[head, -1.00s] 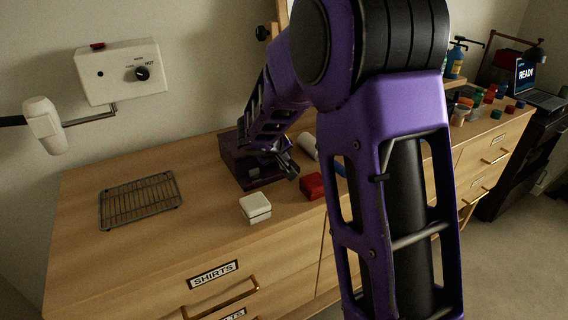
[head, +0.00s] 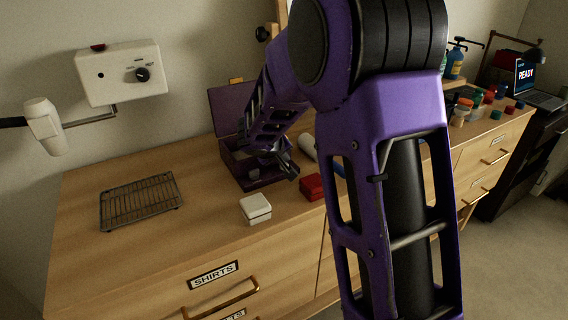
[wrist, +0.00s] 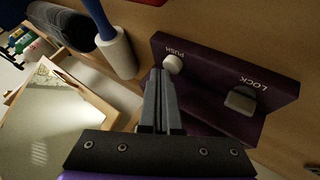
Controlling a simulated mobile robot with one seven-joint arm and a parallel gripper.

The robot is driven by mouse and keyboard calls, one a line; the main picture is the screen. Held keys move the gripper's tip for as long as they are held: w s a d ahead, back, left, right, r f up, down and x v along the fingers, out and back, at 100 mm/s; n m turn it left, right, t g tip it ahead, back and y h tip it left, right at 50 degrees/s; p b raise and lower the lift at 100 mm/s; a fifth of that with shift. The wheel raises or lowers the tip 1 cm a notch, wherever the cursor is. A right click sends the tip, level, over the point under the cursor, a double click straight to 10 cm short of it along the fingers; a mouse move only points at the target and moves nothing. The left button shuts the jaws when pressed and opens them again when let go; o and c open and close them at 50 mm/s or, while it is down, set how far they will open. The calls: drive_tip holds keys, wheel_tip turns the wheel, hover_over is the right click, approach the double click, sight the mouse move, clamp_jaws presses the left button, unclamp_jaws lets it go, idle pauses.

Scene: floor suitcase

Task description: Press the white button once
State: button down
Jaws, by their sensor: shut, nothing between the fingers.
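The white button (wrist: 173,63) is a small round knob marked PUSH on the front of a dark purple box (wrist: 208,78). In the head view the box (head: 240,178) stands on the dresser with its lid (head: 230,109) raised. A grey latch (wrist: 240,101) marked LOCK sits to the button's right in the wrist view. My gripper (wrist: 158,72) is shut and empty, its fingertips right beside the button; I cannot tell whether they touch it. In the head view my gripper (head: 290,168) is at the box's front, and the button is hidden.
A white lidded box (head: 256,209) and a red box (head: 312,187) sit close in front of the purple box. A white roller with a blue handle (wrist: 118,55) lies beside it. A wire rack (head: 140,200) is at left. A white dial panel (head: 122,72) hangs on the wall.

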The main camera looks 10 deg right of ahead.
drive_tip(key=shift+r, duration=0.5)
drive_tip(key=shift+r, duration=0.1)
drive_tip(key=shift+r+p, duration=1.6)
drive_tip(key=shift+r, duration=0.85)
